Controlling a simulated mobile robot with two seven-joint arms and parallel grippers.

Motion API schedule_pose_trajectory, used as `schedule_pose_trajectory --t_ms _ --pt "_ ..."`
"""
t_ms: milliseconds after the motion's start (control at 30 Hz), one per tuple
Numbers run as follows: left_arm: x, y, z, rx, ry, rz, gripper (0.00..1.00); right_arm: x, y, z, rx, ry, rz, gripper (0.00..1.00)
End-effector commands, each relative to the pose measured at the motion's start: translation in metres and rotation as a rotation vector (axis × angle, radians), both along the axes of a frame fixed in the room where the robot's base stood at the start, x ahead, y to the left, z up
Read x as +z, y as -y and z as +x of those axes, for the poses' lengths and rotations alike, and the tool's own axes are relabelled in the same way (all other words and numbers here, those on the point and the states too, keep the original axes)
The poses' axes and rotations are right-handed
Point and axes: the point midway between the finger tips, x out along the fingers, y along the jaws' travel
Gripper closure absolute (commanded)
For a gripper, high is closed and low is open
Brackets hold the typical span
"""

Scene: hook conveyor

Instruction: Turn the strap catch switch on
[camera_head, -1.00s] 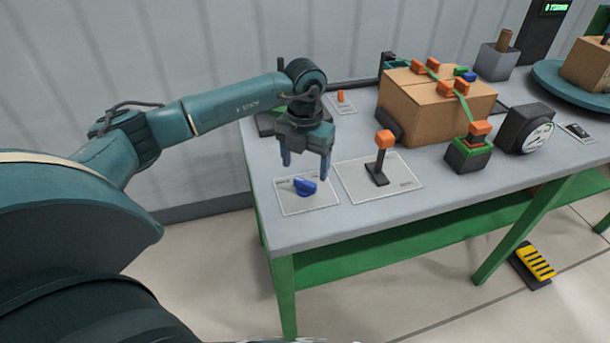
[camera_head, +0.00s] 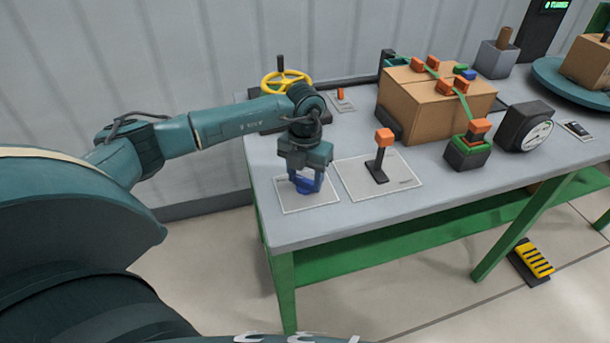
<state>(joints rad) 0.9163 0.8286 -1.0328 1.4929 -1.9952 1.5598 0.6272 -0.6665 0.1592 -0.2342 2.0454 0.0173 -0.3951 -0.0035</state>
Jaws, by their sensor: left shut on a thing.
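A blue knob (camera_head: 304,186) sits on a white labelled plate (camera_head: 309,207) at the table's front left corner. I take it for the strap catch switch, but the label is too small to read. My left gripper (camera_head: 306,184) points down over the plate and is shut on the blue knob, with a finger on either side. The fingers and wrist hide part of the knob, so its exact angle is hard to tell. My right gripper is not in view.
An orange-topped lever (camera_head: 383,142) stands on a plate just right of my gripper. A strapped cardboard box (camera_head: 425,105), a green block with an orange top (camera_head: 468,152) and a round gauge (camera_head: 535,136) stand farther right. A yellow handwheel (camera_head: 286,82) is behind my wrist.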

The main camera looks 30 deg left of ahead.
Motion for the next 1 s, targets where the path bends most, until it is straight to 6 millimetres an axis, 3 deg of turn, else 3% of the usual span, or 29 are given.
schedule_pose_trajectory --t_ms 233,567,1000 --pt "0.0004 0.0001 0.0001 0.0 0.0 0.0 0.72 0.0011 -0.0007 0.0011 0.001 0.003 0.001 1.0" --pt "-0.0005 0.0002 0.0004 -0.054 0.001 -0.001 0.72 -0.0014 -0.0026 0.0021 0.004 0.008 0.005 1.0" --pt "-0.002 -0.0005 0.0006 -0.394 0.002 0.001 0.72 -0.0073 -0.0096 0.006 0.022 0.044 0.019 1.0"
